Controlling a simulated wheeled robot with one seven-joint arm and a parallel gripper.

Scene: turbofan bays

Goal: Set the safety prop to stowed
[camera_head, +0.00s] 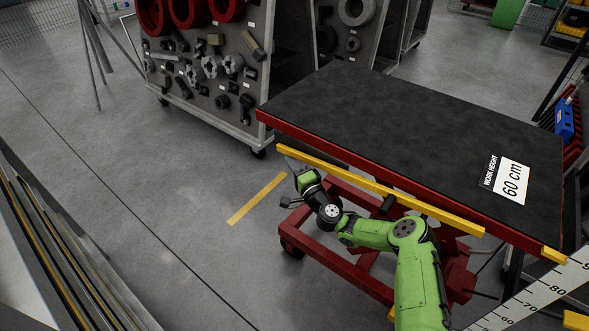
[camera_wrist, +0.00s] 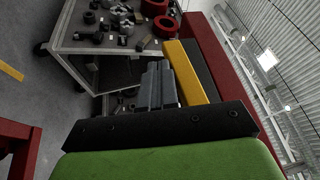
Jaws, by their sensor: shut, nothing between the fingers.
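A long yellow bar (camera_head: 380,188), which looks like the safety prop, runs along the red near edge of the lift table (camera_head: 350,95). A small black block (camera_head: 388,204) sits by its middle. In the wrist view the yellow bar (camera_wrist: 190,72) lies just right of my fingers. My gripper (camera_head: 290,163) is by the bar's far left end; in the wrist view my gripper (camera_wrist: 158,84) has its grey fingers together, with nothing held. I cannot tell whether the fingers touch the bar.
A red lift base (camera_head: 340,240) shows below the tabletop. A tool cart (camera_head: 210,75) with red rings and dark parts stands behind left. A "60 cm" work height sign (camera_head: 511,181) lies on the tabletop. Open grey floor (camera_head: 130,190) lies left, with a yellow painted strip (camera_head: 257,198).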

